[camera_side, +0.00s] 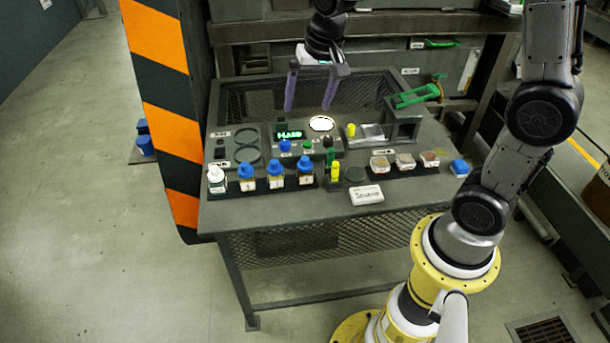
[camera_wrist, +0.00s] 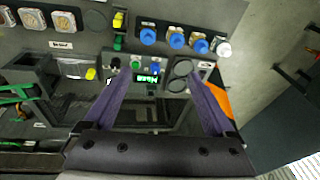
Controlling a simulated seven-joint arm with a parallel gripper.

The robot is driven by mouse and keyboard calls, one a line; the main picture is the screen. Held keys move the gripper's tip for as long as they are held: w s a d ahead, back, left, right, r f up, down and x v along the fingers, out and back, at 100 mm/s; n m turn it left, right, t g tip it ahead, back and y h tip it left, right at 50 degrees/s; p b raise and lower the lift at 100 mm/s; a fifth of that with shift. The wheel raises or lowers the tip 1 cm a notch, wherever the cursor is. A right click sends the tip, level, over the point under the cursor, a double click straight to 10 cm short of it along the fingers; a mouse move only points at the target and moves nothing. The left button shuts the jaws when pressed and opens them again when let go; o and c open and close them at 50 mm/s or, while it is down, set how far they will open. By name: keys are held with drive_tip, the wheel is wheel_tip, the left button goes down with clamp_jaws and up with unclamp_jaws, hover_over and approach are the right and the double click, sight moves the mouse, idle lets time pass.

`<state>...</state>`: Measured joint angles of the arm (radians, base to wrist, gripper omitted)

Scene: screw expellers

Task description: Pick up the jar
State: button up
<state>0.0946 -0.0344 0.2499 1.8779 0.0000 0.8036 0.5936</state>
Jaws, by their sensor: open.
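Several jars stand along the front of the workbench. Three have blue caps and yellowish bodies: a left one (camera_side: 246,180), a middle one (camera_side: 275,178) and a right one (camera_side: 305,175). A white-capped jar (camera_side: 216,181) stands at the left end. Blue caps (camera_wrist: 148,36) and a white cap (camera_wrist: 223,49) show at the top of the wrist view. Three small square containers (camera_side: 404,162) with clear lids sit at the right; which one is the jar is unclear. My gripper (camera_side: 307,109) is open and empty above the back of the bench, with its purple fingers (camera_wrist: 160,78) apart.
A panel with a lit green display (camera_side: 289,134) and knobs lies behind the jars. A green-handled device (camera_side: 416,95) stands at the back right. A white labelled card (camera_side: 366,194) lies near the front edge. A striped orange-black pillar (camera_side: 165,100) borders the left.

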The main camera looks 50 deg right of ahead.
drive_tip(key=g, duration=0.2)
hover_over(307, 159)
wheel_tip(307, 159, down, 9)
drive_tip(key=shift+m+g, duration=0.4)
drive_tip(key=shift+m, duration=0.1)
wheel_tip(307, 159, down, 10)
drive_tip(key=shift+f, duration=0.1)
drive_tip(key=shift+w+f, duration=0.2)
drive_tip(key=shift+f, duration=1.3)
drive_tip(key=shift+w+f, duration=0.15)
drive_tip(key=shift+f, duration=1.3)
clamp_jaws()
